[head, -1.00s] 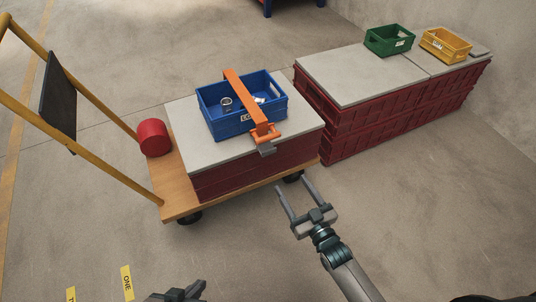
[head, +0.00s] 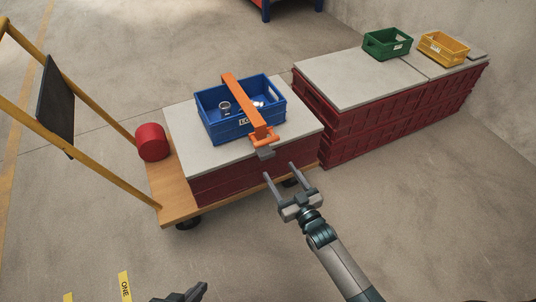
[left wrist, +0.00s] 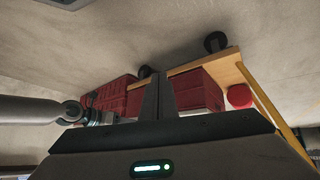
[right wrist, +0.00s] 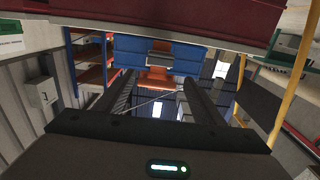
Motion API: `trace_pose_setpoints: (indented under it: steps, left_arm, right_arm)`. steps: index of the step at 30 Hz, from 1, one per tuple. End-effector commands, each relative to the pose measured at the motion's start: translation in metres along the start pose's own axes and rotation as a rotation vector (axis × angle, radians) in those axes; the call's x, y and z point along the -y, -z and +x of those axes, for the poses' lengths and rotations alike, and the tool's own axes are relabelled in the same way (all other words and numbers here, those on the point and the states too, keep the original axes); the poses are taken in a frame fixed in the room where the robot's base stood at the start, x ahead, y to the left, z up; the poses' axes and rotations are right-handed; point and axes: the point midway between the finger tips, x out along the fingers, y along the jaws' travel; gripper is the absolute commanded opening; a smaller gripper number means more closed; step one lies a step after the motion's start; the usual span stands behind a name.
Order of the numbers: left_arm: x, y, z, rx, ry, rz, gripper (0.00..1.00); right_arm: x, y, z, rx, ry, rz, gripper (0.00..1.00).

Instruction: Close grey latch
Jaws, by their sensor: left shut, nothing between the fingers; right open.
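The grey latch (head: 265,153) sits at the near end of an orange strap (head: 243,103), by the slab's front edge. Its exact angle is too small to tell. The strap lies across the blue bin (head: 222,131), which also shows in the right wrist view (right wrist: 187,62). My right gripper (head: 279,170) is open and empty, just in front of and below the latch, apart from it. In the right wrist view the orange strap (right wrist: 156,82) shows between its fingers. My left gripper (head: 203,288) is shut and empty, low in the head view, far from the latch.
The bin stands on a grey slab (head: 185,122) over a dark red crate (head: 225,184) on a wooden cart (head: 172,195). A red cylinder (head: 152,142) lies on the cart. Red crates at right carry green (head: 387,45) and yellow (head: 443,49) bins. The near floor is clear.

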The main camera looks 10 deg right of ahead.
Motion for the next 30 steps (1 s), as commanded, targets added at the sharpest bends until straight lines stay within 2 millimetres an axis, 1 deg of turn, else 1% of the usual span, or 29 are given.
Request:
trace_pose_setpoints:
  steps: [1,6,11,15,21,30]
  left_arm:
    - [-0.001,0.001,0.001,-0.010,-0.003,-0.001,0.00]
    - [-0.005,0.006,0.002,-0.043,-0.016,-0.004,0.00]
    - [-0.013,0.010,0.003,-0.086,-0.034,0.000,0.00]
    - [-0.015,0.022,0.004,-0.143,-0.037,0.005,0.00]
    - [-0.017,0.032,0.004,-0.191,-0.038,0.011,0.00]
    - [-0.017,0.034,0.004,-0.200,-0.038,0.012,0.00]
  right_arm:
    - [0.000,0.000,0.011,-0.001,0.000,0.000,0.62]
    - [0.000,-0.001,0.042,-0.001,0.000,0.000,0.62]
    - [-0.001,-0.001,0.069,0.000,0.000,0.000,0.62]
    - [0.000,-0.001,0.087,0.000,0.000,0.001,0.62]
    - [0.000,-0.001,0.099,0.001,0.000,0.000,0.62]
    - [0.000,0.000,0.101,0.001,0.000,0.000,0.62]
